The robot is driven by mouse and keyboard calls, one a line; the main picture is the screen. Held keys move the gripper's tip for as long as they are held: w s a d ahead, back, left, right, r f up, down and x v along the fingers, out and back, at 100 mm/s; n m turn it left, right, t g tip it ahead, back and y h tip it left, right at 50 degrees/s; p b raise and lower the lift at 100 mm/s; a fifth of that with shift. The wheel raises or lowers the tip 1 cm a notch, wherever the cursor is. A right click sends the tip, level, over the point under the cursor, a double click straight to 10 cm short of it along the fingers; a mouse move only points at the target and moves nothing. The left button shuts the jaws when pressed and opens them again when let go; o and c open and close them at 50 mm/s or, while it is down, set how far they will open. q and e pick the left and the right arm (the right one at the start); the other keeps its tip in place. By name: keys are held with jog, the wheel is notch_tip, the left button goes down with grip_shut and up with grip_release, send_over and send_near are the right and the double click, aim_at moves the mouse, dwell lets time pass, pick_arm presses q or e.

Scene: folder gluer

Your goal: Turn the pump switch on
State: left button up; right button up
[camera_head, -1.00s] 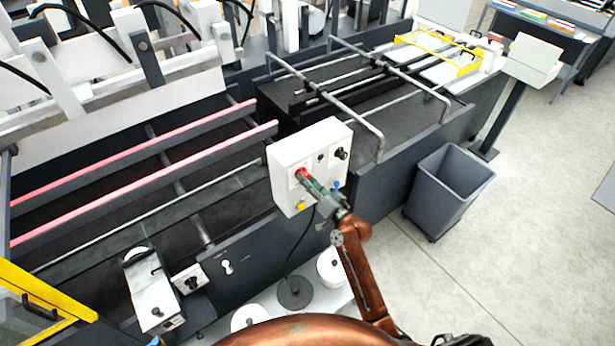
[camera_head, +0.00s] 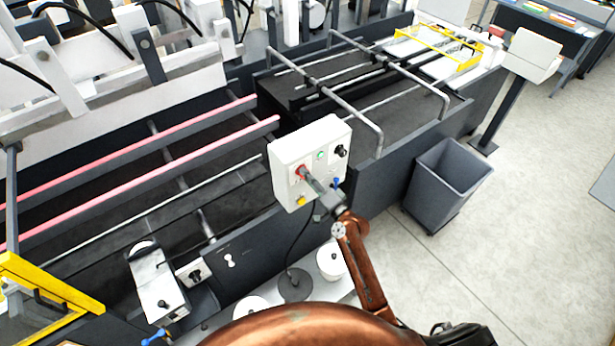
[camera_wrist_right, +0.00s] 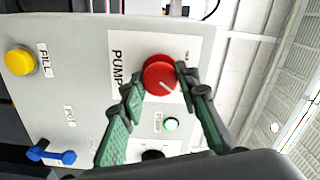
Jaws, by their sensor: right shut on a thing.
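The pump switch is a round red knob (camera_wrist_right: 160,76) with a white line on its face, beside the label PUMP on a light grey control box (camera_head: 285,154). In the head view the knob (camera_head: 300,170) is partly hidden by my right gripper (camera_head: 307,176). In the right wrist view the green-padded fingers of the right gripper (camera_wrist_right: 157,82) sit on either side of the knob, shut on it. The white line lies at a slant. My left gripper is not in view.
The box also carries a yellow FILL button (camera_wrist_right: 20,61), a blue lever (camera_wrist_right: 50,155) and a black knob (camera_head: 341,151). Metal rails (camera_head: 362,124) rise behind it. A grey bin (camera_head: 448,180) stands on the floor to the right, with open floor beyond.

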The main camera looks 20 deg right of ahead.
dwell(0.3)
jog(key=o, duration=1.2)
jog(key=shift+c, duration=0.2)
jog(key=v, duration=1.2)
